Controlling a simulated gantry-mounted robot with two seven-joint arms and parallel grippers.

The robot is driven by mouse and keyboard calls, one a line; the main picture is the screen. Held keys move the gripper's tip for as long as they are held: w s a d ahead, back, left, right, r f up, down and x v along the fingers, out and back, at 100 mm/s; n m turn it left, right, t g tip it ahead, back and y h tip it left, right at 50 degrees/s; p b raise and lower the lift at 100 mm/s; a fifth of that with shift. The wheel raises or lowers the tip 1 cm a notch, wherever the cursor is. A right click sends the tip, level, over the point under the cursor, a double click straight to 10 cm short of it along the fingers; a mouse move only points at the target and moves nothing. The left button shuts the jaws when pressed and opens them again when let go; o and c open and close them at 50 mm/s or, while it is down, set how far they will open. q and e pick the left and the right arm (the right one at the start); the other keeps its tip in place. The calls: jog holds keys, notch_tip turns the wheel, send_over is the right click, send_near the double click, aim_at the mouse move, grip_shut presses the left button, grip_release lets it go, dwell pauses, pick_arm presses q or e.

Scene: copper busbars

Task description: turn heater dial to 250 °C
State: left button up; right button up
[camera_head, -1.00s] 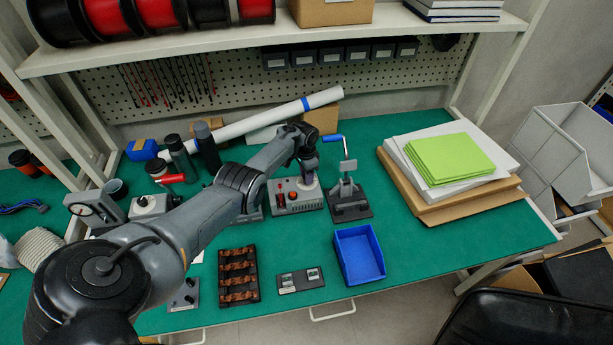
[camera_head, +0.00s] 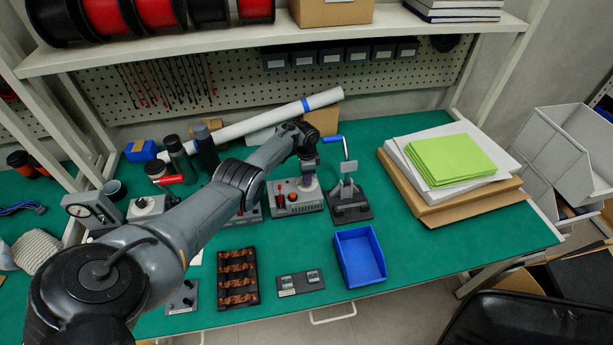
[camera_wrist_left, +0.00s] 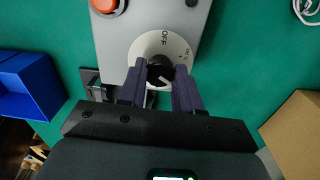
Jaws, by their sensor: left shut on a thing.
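The heater (camera_head: 294,198) is a grey box with a red button, standing in the middle of the bench. In the left wrist view its grey top (camera_wrist_left: 140,20) carries a pale round dial plate (camera_wrist_left: 178,46) marked "OFF", with smaller marks to the right, too small to read. My left gripper (camera_wrist_left: 161,76) points down at the plate, its two dark fingers shut on the black dial knob (camera_wrist_left: 157,72), one on each side. A pale strip shows at the knob. In the head view the gripper (camera_head: 309,176) hides much of the dial. My right gripper is not in view.
A black stand with a blue-handled crank (camera_head: 350,208) is close on the heater's right. A blue bin (camera_head: 360,257), a small panel with two displays (camera_head: 300,284) and a black tray of copper pieces (camera_head: 238,278) lie in front. Green sheets (camera_head: 450,160) top a stack at right.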

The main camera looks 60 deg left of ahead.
pick_arm(q)
jog(key=o, duration=1)
jog(key=shift+o, duration=0.2)
jog(key=shift+r, duration=0.1)
notch_tip(320, 180, up, 11)
jog(key=p, duration=0.5)
jog(key=shift+a+f, duration=0.15)
jog(key=shift+f, duration=0.05)
